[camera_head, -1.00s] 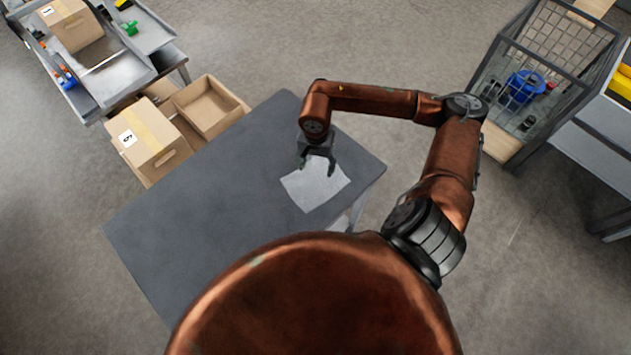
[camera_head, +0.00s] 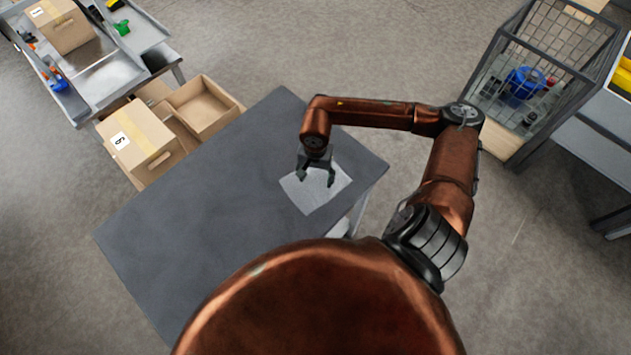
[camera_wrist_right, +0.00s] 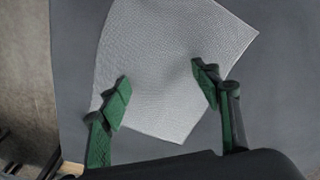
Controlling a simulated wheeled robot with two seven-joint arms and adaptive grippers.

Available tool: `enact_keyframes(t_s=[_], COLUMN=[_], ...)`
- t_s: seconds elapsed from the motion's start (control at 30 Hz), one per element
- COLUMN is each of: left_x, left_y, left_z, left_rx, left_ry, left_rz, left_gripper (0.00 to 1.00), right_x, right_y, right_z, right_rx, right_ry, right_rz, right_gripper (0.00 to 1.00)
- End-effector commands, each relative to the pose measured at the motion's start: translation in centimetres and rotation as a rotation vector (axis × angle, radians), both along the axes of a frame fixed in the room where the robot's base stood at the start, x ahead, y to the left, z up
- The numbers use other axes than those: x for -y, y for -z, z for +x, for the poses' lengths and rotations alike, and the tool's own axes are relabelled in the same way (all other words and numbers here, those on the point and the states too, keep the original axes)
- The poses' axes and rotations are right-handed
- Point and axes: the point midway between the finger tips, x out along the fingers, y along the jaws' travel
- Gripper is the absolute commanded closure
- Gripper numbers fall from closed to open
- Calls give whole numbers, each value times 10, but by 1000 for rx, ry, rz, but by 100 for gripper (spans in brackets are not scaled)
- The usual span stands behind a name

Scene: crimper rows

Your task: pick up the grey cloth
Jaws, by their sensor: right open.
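The grey cloth (camera_head: 313,193) lies spread out near the far right corner of the dark grey table (camera_head: 215,200). In the right wrist view the cloth (camera_wrist_right: 180,60) fills the upper middle, light grey and woven, with a slight bulge. My right gripper (camera_head: 317,182) is over the cloth and covers part of its upper half. In the right wrist view the green-padded fingers of my right gripper (camera_wrist_right: 160,92) are wide apart with nothing between them but the cloth below. I cannot tell whether the fingertips touch it. My left gripper is not in view.
Cardboard boxes (camera_head: 140,145) stand beyond the table's left side, by a grey workbench (camera_head: 115,75) with a box on it. A wire cage cart (camera_head: 545,80) holding a blue item stands at the upper right. The table's left part is bare.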

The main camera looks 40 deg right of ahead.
Motion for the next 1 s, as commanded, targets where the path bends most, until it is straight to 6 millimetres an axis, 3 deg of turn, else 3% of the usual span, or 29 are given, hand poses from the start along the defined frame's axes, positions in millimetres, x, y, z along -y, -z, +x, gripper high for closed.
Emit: enact_keyframes(t_s=[0.13, 1.0], left_x=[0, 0], left_y=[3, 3], left_z=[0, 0], left_rx=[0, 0], left_ry=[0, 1], left_rz=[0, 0], left_gripper=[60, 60], right_x=[0, 0], right_y=[4, 6], right_z=[0, -2], right_rx=[-1, -5], right_ry=[0, 1], right_rz=[-1, -1], right_gripper=[42, 72])
